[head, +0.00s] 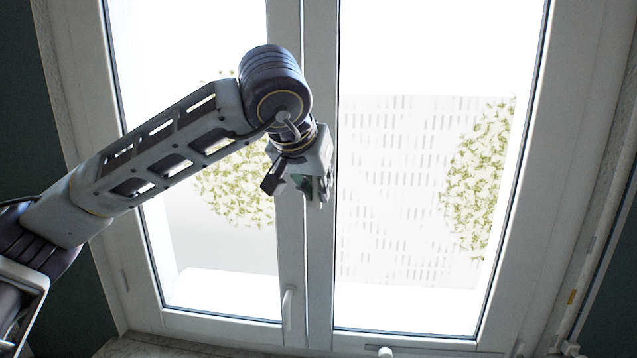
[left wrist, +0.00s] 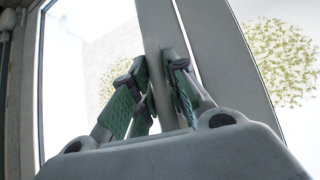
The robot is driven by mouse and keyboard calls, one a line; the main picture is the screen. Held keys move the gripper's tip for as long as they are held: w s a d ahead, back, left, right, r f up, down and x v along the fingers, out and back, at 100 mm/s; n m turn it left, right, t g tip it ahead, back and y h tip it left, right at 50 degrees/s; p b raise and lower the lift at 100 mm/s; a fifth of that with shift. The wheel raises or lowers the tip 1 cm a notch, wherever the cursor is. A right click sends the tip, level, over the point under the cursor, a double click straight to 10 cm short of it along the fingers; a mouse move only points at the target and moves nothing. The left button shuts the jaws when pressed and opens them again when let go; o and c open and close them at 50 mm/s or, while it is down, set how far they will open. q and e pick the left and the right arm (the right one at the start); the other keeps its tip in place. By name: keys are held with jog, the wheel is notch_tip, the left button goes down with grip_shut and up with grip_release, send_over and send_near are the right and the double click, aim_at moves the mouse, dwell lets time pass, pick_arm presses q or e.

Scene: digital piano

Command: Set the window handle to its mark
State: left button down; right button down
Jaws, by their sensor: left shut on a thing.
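My left gripper (head: 318,188) is at the middle post of the white window, at about mid-height in the head view. In the left wrist view its green-padded fingers (left wrist: 156,76) are closed around a pale upright bar, the window handle (left wrist: 154,58). The bar stands roughly upright, leaning slightly, in front of the window frame. In the head view the gripper and wrist hide most of this handle. I cannot make out a mark in either view. My right gripper is not in view.
The window frame (head: 350,341) surrounds two bright glass panes. A second small white handle (head: 288,308) sits low on the left sash. A white knob (head: 385,352) shows at the bottom edge. Dark green wall (head: 615,290) lies at the right. Space before the right pane is clear.

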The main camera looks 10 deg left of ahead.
pick_arm(q)
jog(key=shift+f, duration=0.1)
jog(key=c, duration=1.4)
grip_release()
jog(key=shift+a, duration=0.1)
jog(key=shift+v, duration=6)
